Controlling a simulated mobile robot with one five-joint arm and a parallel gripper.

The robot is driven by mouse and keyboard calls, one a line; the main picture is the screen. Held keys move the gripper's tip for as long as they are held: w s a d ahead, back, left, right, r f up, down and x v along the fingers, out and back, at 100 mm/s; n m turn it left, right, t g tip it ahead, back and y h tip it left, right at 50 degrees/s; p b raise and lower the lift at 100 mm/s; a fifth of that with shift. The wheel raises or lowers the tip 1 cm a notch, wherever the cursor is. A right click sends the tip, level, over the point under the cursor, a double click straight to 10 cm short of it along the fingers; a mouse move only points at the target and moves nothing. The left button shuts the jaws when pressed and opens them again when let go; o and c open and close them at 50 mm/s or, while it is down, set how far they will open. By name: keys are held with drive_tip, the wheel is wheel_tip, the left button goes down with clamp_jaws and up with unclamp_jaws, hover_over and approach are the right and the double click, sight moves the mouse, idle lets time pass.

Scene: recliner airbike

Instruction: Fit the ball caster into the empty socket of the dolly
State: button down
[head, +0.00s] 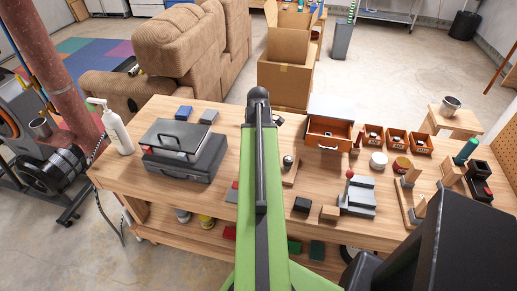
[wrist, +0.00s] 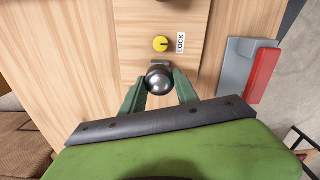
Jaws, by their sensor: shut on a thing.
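In the wrist view, my gripper (wrist: 159,88) is shut on the ball caster (wrist: 159,79), a shiny dark metal ball between its green fingers. Just past the ball is a small grey metal piece (wrist: 159,63) at the near end of a pale wooden board (wrist: 135,45). The board carries a yellow knob (wrist: 160,44) and a LOCK label (wrist: 180,42). I cannot tell whether this board is the dolly. The ball covers what lies under it, and no empty socket is clearly visible. In the head view, my green arm hides the gripper's fingers.
A grey and red object (wrist: 262,75) lies to the right in the wrist view. On the workbench (head: 125,172) stand a grey case (head: 185,158), a small ball on a wooden strip (head: 288,160), a red-knobbed fixture (head: 357,195) and an orange drawer box (head: 328,130).

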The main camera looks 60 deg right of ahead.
drive_tip(key=shift+f+b, duration=1)
drive_tip(key=shift+f, duration=0.05)
idle(0.7)
idle(0.6)
drive_tip(key=c, duration=1.1)
unclamp_jaws()
drive_tip(key=shift+r, duration=0.15)
wheel_tip(320, 180, up, 2)
drive_tip(key=shift+p, duration=1.1)
drive_tip(key=o, duration=0.5)
